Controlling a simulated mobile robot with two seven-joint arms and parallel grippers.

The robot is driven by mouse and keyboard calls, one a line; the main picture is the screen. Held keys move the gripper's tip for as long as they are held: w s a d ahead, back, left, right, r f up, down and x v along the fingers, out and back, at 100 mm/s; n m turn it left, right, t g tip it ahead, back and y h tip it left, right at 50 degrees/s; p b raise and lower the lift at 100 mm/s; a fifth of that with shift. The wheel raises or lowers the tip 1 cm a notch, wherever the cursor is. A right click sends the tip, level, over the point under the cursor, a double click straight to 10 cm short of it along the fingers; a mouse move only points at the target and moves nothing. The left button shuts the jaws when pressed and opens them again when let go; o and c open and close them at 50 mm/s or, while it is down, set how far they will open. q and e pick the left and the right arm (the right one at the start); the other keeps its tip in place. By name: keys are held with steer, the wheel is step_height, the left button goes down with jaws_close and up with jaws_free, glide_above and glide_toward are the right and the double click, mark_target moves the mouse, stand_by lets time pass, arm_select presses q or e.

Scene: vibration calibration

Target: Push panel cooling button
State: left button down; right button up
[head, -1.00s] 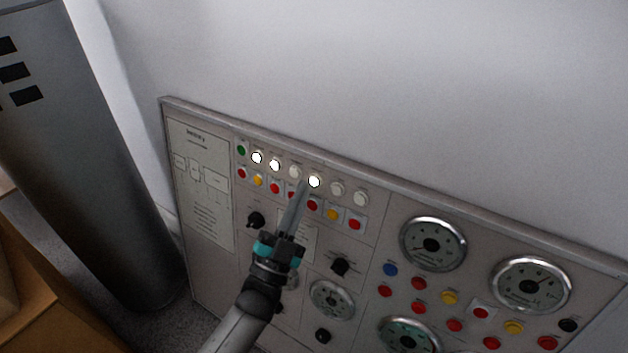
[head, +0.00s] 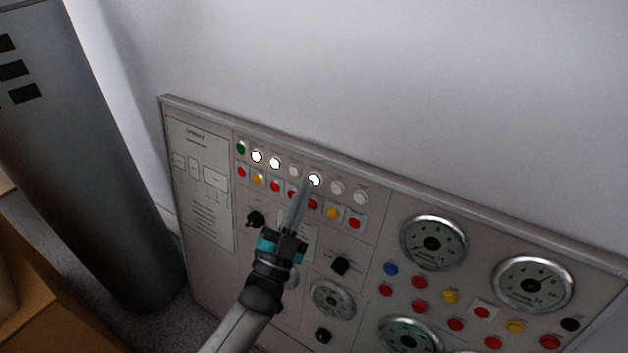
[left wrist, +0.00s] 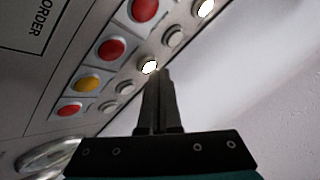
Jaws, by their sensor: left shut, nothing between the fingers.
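The control panel (head: 210,262) stands against the wall, with a top row of white and green buttons and a second row of coloured ones. Three white buttons glow, among them one at the tip of my left gripper (head: 306,186). This lit white button (head: 314,180) also shows in the left wrist view (left wrist: 149,67), just beyond the fingertips. My left gripper is shut and empty, its fingers together. Whether the tips touch the button I cannot tell. Which button is labelled cooling I cannot read. My right gripper is not in view.
Dials such as the upper gauge (head: 433,243) and black knobs (head: 341,265) sit lower on the panel. A grey cylinder (head: 95,180) stands at the left, beside a brown box (head: 40,310). The wall above the panel is bare.

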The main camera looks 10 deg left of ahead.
arm_select(q)
steer(key=shift+w+d, duration=0.15)
steer(key=shift+w, duration=0.2)
stand_by(0.7)
stand_by(0.4)
steer(key=shift+s+a+r+p, duration=0.1)
steer(key=shift+s+a+p, duration=0.25)
steer(key=shift+s, duration=0.4)
steer(key=shift+s, duration=0.1)
steer(key=s+p, duration=0.1)
steer(key=s+a+p, duration=0.1)
steer(key=s, duration=0.1)
steer(key=s+r+p, duration=0.1)
steer(key=shift+s+a, duration=0.2)
steer(key=shift+a, duration=0.05)
stand_by(0.4)
